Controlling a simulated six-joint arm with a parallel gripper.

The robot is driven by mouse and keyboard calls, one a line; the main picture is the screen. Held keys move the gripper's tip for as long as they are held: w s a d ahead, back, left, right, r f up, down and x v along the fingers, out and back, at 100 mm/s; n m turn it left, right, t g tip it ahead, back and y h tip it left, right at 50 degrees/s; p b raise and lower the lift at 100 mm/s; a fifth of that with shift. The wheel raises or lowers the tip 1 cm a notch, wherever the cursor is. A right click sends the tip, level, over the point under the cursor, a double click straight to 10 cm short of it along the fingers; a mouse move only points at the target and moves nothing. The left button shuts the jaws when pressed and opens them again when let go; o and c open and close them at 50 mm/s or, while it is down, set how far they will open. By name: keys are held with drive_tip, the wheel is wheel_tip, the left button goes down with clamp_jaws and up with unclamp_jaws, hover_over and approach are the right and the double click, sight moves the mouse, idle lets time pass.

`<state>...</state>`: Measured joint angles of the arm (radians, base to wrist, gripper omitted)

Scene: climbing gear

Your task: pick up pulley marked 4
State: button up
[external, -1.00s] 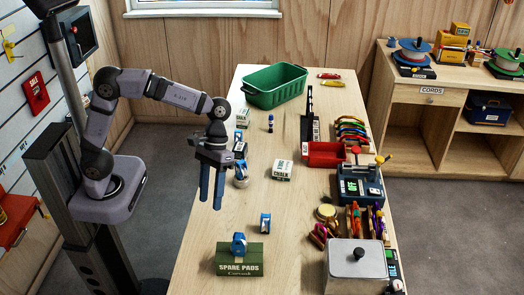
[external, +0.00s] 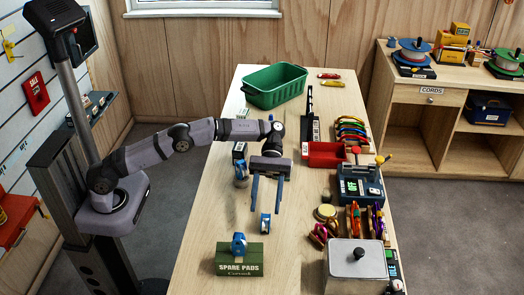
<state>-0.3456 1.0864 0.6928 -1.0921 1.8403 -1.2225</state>
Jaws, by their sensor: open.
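Several blue pulleys are on the table; their numbers are too small to read, so I cannot tell which is marked 4. One pulley (external: 265,224) stands on the bare wood in front. A second pulley (external: 238,245) sits on top of the green spare pads box (external: 239,262). A third pulley (external: 241,172) is farther back, at the table's left edge. My gripper (external: 265,209) is open and empty, its fingers pointing down. In the picture its fingertips are just above the front pulley, one on each side; I cannot tell the height gap.
A green bin (external: 275,87) stands at the far end. A red tray (external: 325,154), a scale-like device (external: 359,186), racks of carabiners (external: 351,133) and a metal box (external: 356,267) line the right side. My arm hides part of the table's middle.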

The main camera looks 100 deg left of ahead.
sight(265, 227)
wheel_tip(265, 227, down, 4)
drive_tip(key=shift+r, duration=0.1)
drive_tip(key=shift+r+p+x, duration=0.2)
drive_tip(key=shift+p+x, duration=0.9)
drive_tip(key=shift+x, duration=2.25)
drive_tip(key=shift+w+d+f, duration=0.2)
drive_tip(key=shift+d+f, duration=0.05)
drive_tip(key=shift+d, duration=0.15)
clamp_jaws()
